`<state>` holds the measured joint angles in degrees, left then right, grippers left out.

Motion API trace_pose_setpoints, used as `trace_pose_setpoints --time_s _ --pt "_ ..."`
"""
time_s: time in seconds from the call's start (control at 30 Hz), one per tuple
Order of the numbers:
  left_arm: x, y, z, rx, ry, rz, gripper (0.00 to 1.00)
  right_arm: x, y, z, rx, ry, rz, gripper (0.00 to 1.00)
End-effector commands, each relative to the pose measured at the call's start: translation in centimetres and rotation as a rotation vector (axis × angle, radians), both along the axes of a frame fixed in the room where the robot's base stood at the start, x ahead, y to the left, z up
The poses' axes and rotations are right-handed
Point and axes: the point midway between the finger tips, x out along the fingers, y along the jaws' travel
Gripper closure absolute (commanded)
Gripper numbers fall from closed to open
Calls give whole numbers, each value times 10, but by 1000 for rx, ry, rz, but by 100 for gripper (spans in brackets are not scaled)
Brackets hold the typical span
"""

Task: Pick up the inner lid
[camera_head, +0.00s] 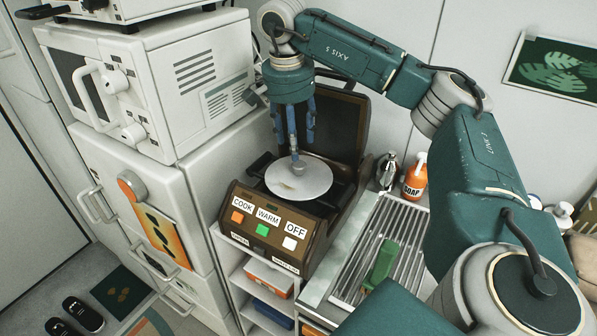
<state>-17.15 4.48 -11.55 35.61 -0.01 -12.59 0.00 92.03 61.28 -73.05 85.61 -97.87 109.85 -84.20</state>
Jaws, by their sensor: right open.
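The inner lid (301,183) is a pale round disc with a small knob (297,164) at its centre. It lies on the brown rice cooker (268,232), whose hinged outer lid (338,122) stands open behind it. The cooker's front has COOK, WARM and OFF buttons. My right gripper (295,146) points down over the inner lid, its fingers open around or just above the knob. I cannot tell whether the fingers touch the knob. My left gripper is not in view.
A white microwave (163,85) on a fridge (150,205) stands close on the left. A metal kettle-like item (387,172), an orange soap bottle (414,178) and a ridged drainer (385,238) with a green object (381,264) are on the right. Shelves lie below the cooker.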

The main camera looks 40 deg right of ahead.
Motion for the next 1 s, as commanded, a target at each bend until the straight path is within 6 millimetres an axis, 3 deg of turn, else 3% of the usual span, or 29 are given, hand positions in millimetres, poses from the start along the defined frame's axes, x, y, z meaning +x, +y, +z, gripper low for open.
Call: trace_pose_setpoints --time_s 0.1,0.37,0.6,0.9,1.0 --pt "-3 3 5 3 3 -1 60 0 -2 -17 1 1 0 50" --pt "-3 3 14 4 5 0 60 -1 -5 -37 2 2 0 50" --pt "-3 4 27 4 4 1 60 -2 -10 -72 2 -1 -1 50" --pt "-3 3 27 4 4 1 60 -1 -11 -79 3 -3 -1 50" --pt "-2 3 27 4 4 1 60 -1 -10 -79 3 -3 0 68"
